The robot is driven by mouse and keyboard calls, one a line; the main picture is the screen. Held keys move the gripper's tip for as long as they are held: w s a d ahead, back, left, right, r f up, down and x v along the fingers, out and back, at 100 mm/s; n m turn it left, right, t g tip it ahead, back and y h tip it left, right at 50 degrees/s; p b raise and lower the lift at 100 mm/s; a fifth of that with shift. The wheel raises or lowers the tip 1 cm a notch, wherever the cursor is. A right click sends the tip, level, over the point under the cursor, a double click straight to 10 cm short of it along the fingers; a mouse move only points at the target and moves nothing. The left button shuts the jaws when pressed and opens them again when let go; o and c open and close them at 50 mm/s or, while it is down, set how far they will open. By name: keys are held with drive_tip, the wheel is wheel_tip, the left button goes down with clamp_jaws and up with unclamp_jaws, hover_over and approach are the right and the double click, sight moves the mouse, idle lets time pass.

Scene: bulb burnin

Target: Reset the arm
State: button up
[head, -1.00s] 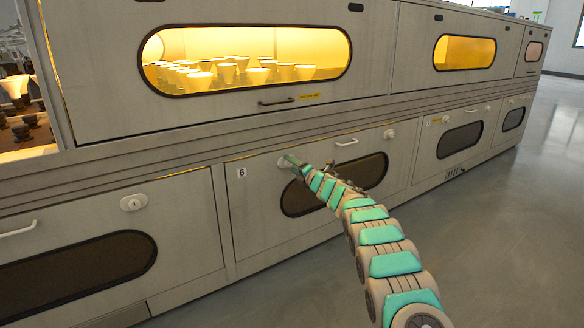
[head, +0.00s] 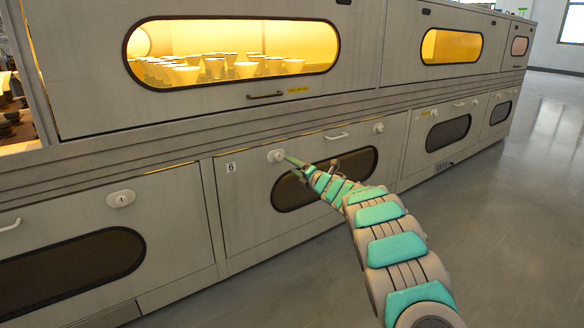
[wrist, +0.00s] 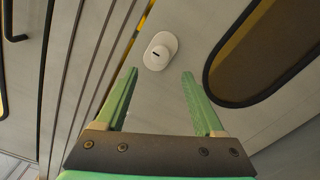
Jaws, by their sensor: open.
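My gripper (head: 291,163) is at the end of my teal and beige arm, close in front of the lower cabinet door marked 6 (head: 240,215). In the wrist view my gripper (wrist: 158,82) has its two green fingers spread apart, with nothing between them. A white oval lock with a dark slot (wrist: 160,51) sits on the door just beyond the fingertips. The same lock (head: 275,156) shows in the head view just left of the fingertips. The fingers look apart from it.
The door's dark oval window (head: 360,163) and handle (head: 337,136) are right of the gripper. Above is a lit yellow window (head: 300,38) with several pale cup-shaped items behind it. Another locked door (head: 180,210) is at left. Open grey floor (head: 480,240) lies at right.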

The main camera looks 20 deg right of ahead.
drive_tip(key=s+d+r+m+g+h, duration=0.2)
drive_tip(key=s+d+r+m+h, duration=0.4)
drive_tip(key=s+d+m+h, duration=0.3)
drive_tip(key=s+d+m+g+h, duration=0.1)
drive_tip(key=s+m+g+h, duration=0.3)
drive_tip(key=s+m, duration=0.6)
drive_tip(key=s+a+f+m+g+y, duration=0.3)
drive_tip(key=s+a, duration=0.5)
drive_tip(key=s, duration=1)
drive_tip(key=s+a+f+m+g+y, duration=0.25)
drive_tip(key=s+a+f+g, duration=0.35)
drive_tip(key=s, duration=1.1)
drive_tip(key=s+a+f+m+g+y, duration=0.1)
drive_tip(key=s+a+f+m+g, duration=0.2)
drive_tip(key=s+a, duration=1.05)
drive_tip(key=s+d+r+p, duration=0.2)
drive_tip(key=r+p, duration=0.4)
drive_tip(key=s+d+r+p, duration=0.2)
drive_tip(key=s+r+p, duration=0.1)
drive_tip(key=r+p, duration=0.3)
drive_tip(key=shift+r+g, duration=0.4)
drive_tip(key=shift+d, duration=0.1)
